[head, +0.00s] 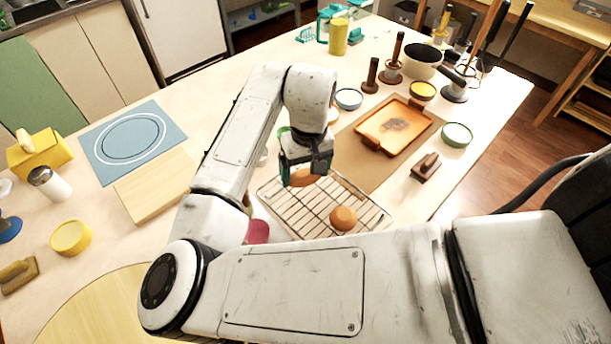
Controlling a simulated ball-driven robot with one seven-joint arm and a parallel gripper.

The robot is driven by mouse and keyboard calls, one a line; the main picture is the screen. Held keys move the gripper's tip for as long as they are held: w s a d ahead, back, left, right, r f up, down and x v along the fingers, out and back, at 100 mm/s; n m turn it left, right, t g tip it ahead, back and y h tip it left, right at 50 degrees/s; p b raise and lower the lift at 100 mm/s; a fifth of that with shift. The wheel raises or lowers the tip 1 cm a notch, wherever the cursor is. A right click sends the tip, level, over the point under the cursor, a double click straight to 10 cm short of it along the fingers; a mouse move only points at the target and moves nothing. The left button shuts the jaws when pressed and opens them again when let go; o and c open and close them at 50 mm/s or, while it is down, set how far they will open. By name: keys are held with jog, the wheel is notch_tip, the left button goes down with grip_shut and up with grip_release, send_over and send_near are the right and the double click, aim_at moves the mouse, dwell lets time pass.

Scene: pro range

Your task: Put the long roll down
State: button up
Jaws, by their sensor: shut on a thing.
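My gripper (305,172) is at the middle of the head view, pointing down over the far left part of a wire cooling rack (290,215). It is shut on a brown long roll (303,178), which shows below and between the fingers. The fingers hide part of the roll, and I cannot tell whether it touches the rack. A round brown bun (343,218) sits on the near right part of the rack.
An orange tray (394,126) lies on a brown mat right of the rack. Bowls, a dark pan (423,62) and wooden-handled tools stand behind. A wooden board (155,185) and a blue mat (128,140) lie left. A brown press (426,167) stands at right.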

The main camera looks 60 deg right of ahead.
jog(key=shift+f, duration=1.3)
jog(key=shift+s+f, duration=0.1)
jog(key=o, duration=1)
jog(key=shift+c, duration=0.2)
jog(key=r, duration=1.2)
jog(key=shift+s+d+r, duration=0.1)
jog(key=shift+s+d, duration=0.1)
jog(key=shift+d, duration=0.1)
